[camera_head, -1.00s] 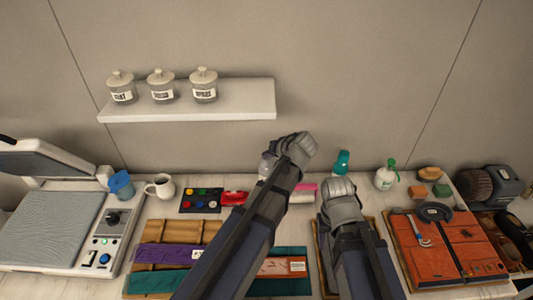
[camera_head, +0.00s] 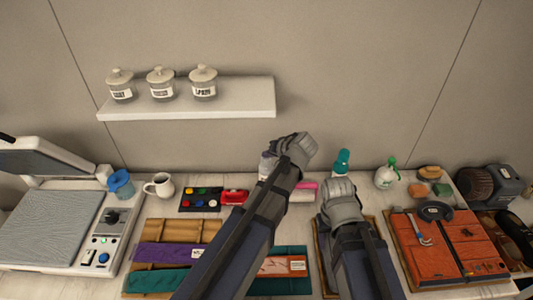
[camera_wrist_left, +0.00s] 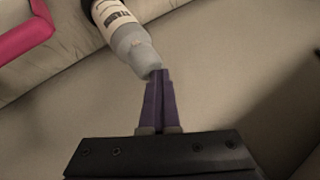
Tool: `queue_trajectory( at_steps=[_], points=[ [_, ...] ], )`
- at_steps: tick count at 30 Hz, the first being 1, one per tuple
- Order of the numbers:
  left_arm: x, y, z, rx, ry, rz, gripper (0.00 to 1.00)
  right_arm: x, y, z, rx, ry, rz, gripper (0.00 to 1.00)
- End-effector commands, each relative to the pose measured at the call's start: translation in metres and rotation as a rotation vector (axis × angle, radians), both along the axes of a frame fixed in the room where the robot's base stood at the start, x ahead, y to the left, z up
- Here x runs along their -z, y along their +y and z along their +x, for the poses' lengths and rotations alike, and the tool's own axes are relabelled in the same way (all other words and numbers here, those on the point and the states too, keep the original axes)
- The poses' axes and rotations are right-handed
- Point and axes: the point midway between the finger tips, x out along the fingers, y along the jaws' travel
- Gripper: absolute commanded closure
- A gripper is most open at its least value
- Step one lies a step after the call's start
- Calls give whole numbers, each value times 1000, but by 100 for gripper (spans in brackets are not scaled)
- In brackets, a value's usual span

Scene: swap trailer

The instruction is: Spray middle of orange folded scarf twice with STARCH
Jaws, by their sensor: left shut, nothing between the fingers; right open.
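The orange folded scarf (camera_head: 278,266) lies on the wooden rack, partly hidden behind my left arm; a small pale tag shows at its right end. A pale bottle (camera_wrist_left: 112,22) with a partly readable label, seemingly STARCH, shows in the left wrist view; in the head view only a bit of a pale bottle (camera_head: 265,165) shows beside my left wrist. My left gripper (camera_wrist_left: 160,74) is shut and empty, its purple fingertips at the bottle's grey-white end; I cannot tell whether they touch. My right gripper (camera_head: 339,190) is open above the table, its fingers mostly hidden.
A purple scarf (camera_head: 165,253) and teal scarves (camera_head: 158,280) lie on the rack (camera_head: 185,230). A teal bottle (camera_head: 342,162) and a white-green spray bottle (camera_head: 387,175) stand at the back. A press (camera_head: 50,230) is left; an orange garment (camera_head: 445,250) is right. A shelf (camera_head: 240,100) holds jars.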

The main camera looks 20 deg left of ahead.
Motion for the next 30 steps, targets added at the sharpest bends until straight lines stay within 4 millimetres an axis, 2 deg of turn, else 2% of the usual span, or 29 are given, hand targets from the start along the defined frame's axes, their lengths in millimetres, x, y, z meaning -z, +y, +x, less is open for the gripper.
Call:
queue_trajectory(
  at_steps=[1,11,30],
  points=[
    [7,1,0,-4,5,-8,100,5,0,0,0,0,0,50],
    [6,1,0,-6,5,-8,100,5,0,0,0,0,0,50],
    [-4,1,3,-4,3,-8,100,-5,0,0,0,0,0,50]
  ],
)
